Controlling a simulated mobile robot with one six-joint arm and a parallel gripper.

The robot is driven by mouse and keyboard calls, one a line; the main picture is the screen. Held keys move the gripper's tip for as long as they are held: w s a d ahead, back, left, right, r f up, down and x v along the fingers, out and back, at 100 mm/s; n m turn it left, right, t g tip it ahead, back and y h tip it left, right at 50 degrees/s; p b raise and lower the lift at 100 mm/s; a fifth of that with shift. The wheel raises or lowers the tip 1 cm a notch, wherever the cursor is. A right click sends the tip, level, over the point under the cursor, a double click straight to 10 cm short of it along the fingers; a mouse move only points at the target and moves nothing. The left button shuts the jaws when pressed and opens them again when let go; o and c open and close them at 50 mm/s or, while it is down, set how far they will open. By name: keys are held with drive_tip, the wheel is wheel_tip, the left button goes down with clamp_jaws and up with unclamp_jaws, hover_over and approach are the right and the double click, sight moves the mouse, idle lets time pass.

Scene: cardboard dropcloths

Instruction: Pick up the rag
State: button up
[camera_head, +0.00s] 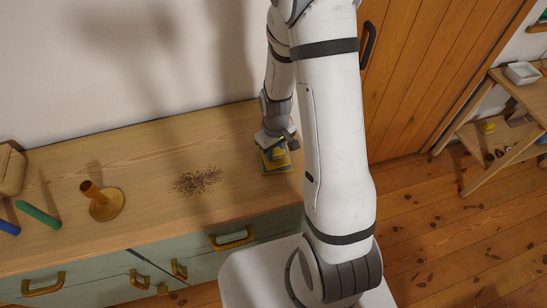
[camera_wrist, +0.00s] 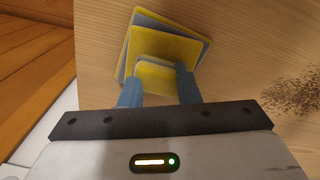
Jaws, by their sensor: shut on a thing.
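The rag (camera_wrist: 155,68) is a yellow and bluish-grey folded cloth, pinched between the two blue fingers of my gripper (camera_wrist: 158,82) in the wrist view. Flat yellow and blue-grey square layers (camera_wrist: 170,42) spread out beyond the fingertips; I cannot tell whether they are part of the same rag or a stack under it. In the head view my gripper (camera_head: 277,146) points down over the yellow layers (camera_head: 276,166) at the right end of the wooden counter. The gripper hides part of them. I cannot tell whether the rag is clear of the counter.
Dark crumbs (camera_head: 198,181) lie on the counter (camera_head: 150,222), also in the wrist view (camera_wrist: 294,96). A brass candlestick-like object (camera_head: 105,203), a green stick (camera_head: 38,214), a blue stick (camera_head: 8,227) and a wooden box (camera_head: 11,170) are at left. A wooden shelf (camera_head: 500,130) stands far right.

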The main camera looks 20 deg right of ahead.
sight(275, 150)
wheel_tip(275, 150, up, 10)
drive_tip(key=shift+r+b, duration=0.1)
drive_tip(key=shift+b, duration=0.65)
